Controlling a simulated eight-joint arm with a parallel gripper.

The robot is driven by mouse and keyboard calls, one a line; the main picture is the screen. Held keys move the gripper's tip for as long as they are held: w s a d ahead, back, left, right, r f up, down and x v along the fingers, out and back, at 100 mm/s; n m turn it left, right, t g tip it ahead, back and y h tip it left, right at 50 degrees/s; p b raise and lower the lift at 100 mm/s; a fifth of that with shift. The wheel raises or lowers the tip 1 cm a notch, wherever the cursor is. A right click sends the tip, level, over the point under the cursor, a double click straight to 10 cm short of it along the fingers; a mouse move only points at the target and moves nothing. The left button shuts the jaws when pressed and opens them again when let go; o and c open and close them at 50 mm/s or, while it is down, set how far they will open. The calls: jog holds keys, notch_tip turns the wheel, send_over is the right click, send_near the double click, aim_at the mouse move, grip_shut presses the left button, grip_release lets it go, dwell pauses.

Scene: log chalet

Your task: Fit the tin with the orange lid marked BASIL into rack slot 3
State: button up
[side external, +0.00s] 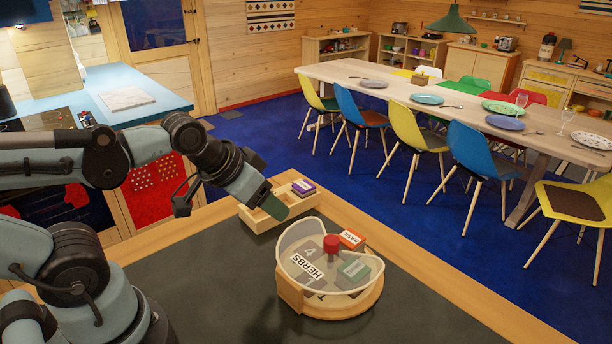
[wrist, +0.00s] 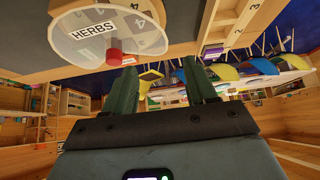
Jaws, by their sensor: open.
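The tin with the orange lid (side external: 352,239) stands at the back right of a round wooden carousel (side external: 338,308); its lid lettering is tiny, and its body is mostly hidden. The wooden rack (side external: 262,222) sits behind the carousel, to its left, with a purple-lidded tin (side external: 303,187) at its far right end. My gripper (side external: 281,209) is over the front of the rack, apart from the orange-lidded tin. In the wrist view my gripper (wrist: 162,85) is open and empty, fingers wide apart. The rack also shows there (wrist: 222,32).
The dark worktop (side external: 215,290) is bare left of the carousel. A dining table (side external: 450,100) with chairs stands beyond.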

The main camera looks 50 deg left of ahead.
jog(key=shift+o, duration=0.4)
jog(key=o, duration=0.3)
notch_tip(320, 180, up, 2)
jog(key=g, duration=0.7)
send_over(354, 235)
jog(key=f, duration=0.6)
jog(key=shift+s+d, duration=0.15)
jog(key=shift+d, duration=0.05)
jog(key=shift+a+f, duration=0.2)
jog(key=shift+f, duration=2.45)
